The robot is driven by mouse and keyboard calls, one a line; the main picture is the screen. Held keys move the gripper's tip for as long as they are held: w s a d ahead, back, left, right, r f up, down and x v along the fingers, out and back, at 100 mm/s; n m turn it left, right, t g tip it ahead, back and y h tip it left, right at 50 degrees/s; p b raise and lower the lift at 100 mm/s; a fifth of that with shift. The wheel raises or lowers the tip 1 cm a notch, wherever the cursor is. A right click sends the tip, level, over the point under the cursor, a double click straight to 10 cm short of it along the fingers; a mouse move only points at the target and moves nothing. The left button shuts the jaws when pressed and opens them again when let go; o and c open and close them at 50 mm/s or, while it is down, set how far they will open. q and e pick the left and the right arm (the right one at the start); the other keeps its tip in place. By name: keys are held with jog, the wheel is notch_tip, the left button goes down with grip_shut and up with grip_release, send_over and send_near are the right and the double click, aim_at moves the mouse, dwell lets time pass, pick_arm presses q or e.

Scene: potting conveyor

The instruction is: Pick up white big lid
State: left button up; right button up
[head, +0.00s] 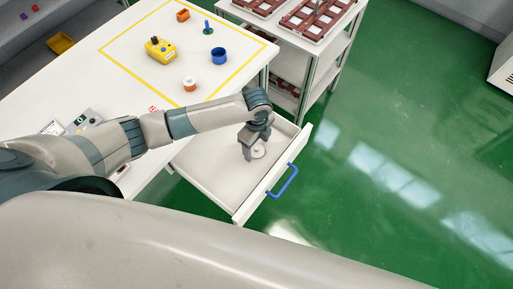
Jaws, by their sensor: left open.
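The white big lid (259,152) lies in the open white drawer (205,170), near its far right corner. It is a small round white disc, partly hidden by my gripper. My left gripper (252,154) points down into the drawer, open, with its fingers right at the lid. I cannot tell whether the fingers touch it. My right gripper is not in the picture.
The drawer front with a blue handle (285,181) faces the green floor. On the white table are a yellow device (160,50), a blue cup (218,56), a white and orange round item (189,83) and an orange block (183,15). A rack (310,18) stands behind.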

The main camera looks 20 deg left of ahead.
aim_at(257, 148)
pick_arm(q)
jog(key=shift+f, duration=0.45)
jog(key=c, duration=1.1)
jog(key=shift+c, duration=0.2)
jog(key=shift+r, duration=0.1)
notch_tip(257, 148, up, 8)
jog(key=shift+r+b, duration=0.25)
jog(key=shift+b, duration=0.8)
jog(key=shift+r, duration=0.7)
